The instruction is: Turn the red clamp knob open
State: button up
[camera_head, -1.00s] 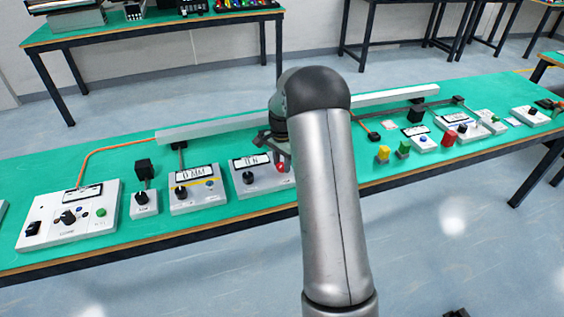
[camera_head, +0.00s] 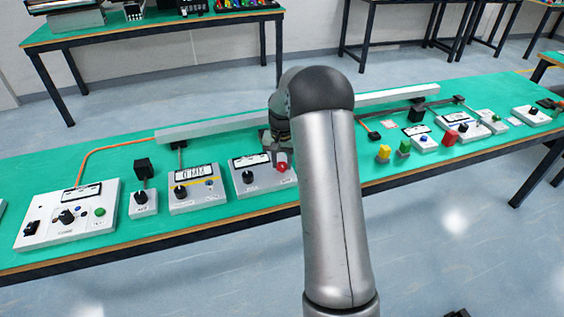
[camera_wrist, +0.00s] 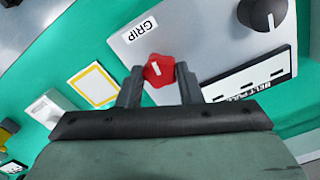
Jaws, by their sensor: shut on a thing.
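The red clamp knob (camera_wrist: 159,71) sits on a light grey box (camera_wrist: 135,38) beside a label reading GRIP. In the wrist view my gripper (camera_wrist: 160,84) has one dark finger on each side of the knob and is shut on it. A white pointer line on the knob is tilted. In the head view the red knob (camera_head: 281,167) shows at the right of its box, just left of my arm. My gripper is mostly hidden there behind my arm.
A black knob (camera_wrist: 266,12) and a display panel (camera_wrist: 255,75) share the box. A grey box with a yellow stripe (camera_head: 196,190) stands to its left. Yellow (camera_head: 383,153) and green blocks (camera_head: 403,148) stand to the right of my arm. A long grey rail (camera_head: 210,127) runs behind.

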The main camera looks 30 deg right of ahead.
aim_at(282, 165)
jog(key=n, duration=0.5)
jog(key=shift+n, duration=0.3)
jog(key=n, duration=0.4)
jog(key=shift+r+n, duration=0.1)
jog(key=shift+n, duration=0.2)
jog(key=o, duration=1)
jog(key=shift+c, duration=0.2)
notch_tip(282, 165, up, 17)
jog(key=shift+r, duration=0.15)
